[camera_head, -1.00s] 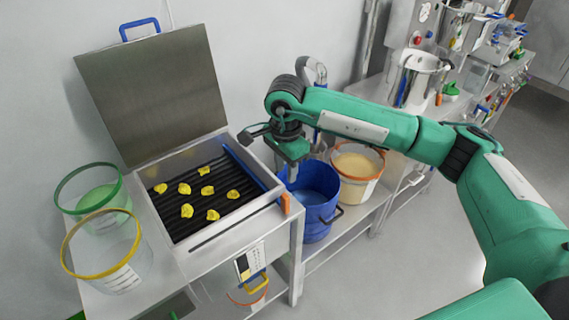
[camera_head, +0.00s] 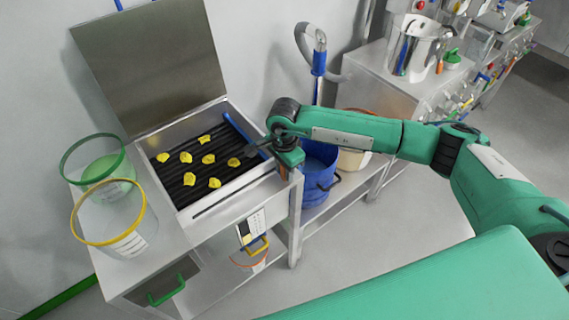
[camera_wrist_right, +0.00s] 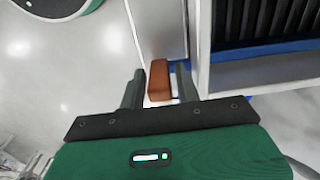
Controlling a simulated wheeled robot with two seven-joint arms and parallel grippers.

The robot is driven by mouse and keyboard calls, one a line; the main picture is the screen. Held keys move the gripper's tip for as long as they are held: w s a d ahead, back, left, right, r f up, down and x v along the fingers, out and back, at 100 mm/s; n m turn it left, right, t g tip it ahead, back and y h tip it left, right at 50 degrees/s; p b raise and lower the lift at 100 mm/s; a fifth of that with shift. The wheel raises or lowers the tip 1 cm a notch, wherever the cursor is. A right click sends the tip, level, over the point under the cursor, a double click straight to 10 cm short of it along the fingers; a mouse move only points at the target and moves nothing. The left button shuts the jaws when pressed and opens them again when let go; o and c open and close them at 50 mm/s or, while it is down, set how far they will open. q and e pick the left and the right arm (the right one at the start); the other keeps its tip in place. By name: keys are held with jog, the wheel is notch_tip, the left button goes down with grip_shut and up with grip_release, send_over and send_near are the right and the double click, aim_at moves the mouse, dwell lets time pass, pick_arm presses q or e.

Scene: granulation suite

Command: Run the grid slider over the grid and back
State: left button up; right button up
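The dark slatted grid (camera_head: 199,168) lies in an open steel box on the left in the head view, with several yellow lumps (camera_head: 189,179) spread on it. The grid slider shows as a blue bar (camera_head: 233,124) along the grid's right edge. It also shows in the right wrist view (camera_wrist_right: 262,49), with an orange-brown handle (camera_wrist_right: 159,78) outside the box wall. My right gripper (camera_wrist_right: 159,88) is open, with a finger on each side of the handle and small gaps visible. In the head view the right gripper (camera_head: 287,165) hides the handle. My left gripper is not in view.
The raised steel lid (camera_head: 150,65) stands behind the grid. A green-rimmed tub (camera_head: 95,170) and a yellow-rimmed tub (camera_head: 110,220) stand left of the box. A blue bucket (camera_head: 318,178) sits right of the box, close to my right arm. Floor at right is clear.

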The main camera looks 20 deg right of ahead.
grip_shut()
jog(key=shift+s+a+b, duration=0.2)
jog(key=shift+s+a, duration=0.15)
jog(key=shift+a, duration=0.55)
jog(key=shift+s+a+b, duration=0.15)
jog(key=shift+s+a, duration=0.15)
jog(key=shift+a, duration=0.65)
jog(key=shift+s+a+b, duration=0.2)
jog(key=shift+s+a, duration=0.15)
jog(key=shift+a, duration=0.55)
jog(key=shift+s+a+r+b, duration=0.1)
jog(key=shift+s+a+b, duration=0.3)
jog(key=shift+a, duration=0.9)
jog(key=shift+s+a+f+b, duration=0.1)
jog(key=shift+s+a+b, duration=0.3)
jog(key=shift+a, duration=0.85)
jog(key=shift+s+a+r+b, duration=0.15)
jog(key=shift+s+a, duration=0.45)
jog(key=shift+a, duration=0.7)
